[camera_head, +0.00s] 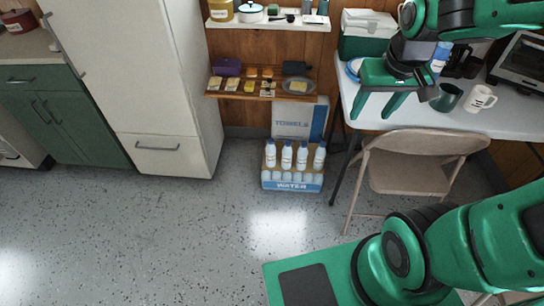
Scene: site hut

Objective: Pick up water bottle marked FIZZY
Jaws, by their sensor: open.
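A bottle with a blue and white label (439,58) stands on the white table, partly hidden by my arm. Several white bottles with dark caps (287,155) stand upright in a carton marked WATER (291,186) on the floor. I cannot read a FIZZY mark on any bottle. My gripper (375,112) is open, with its green fingers pointing down over the table's left part. Nothing shows between the fingers. It is left of the bottle on the table and well above and right of the floor carton.
The white table (470,122) also holds a dark green mug (447,98), a white mug (480,98), a toaster oven (522,65) and a cooler (366,35). A folding chair (408,175) stands before it. A TOWELS box (292,122) stands behind the carton. The floor at left is clear.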

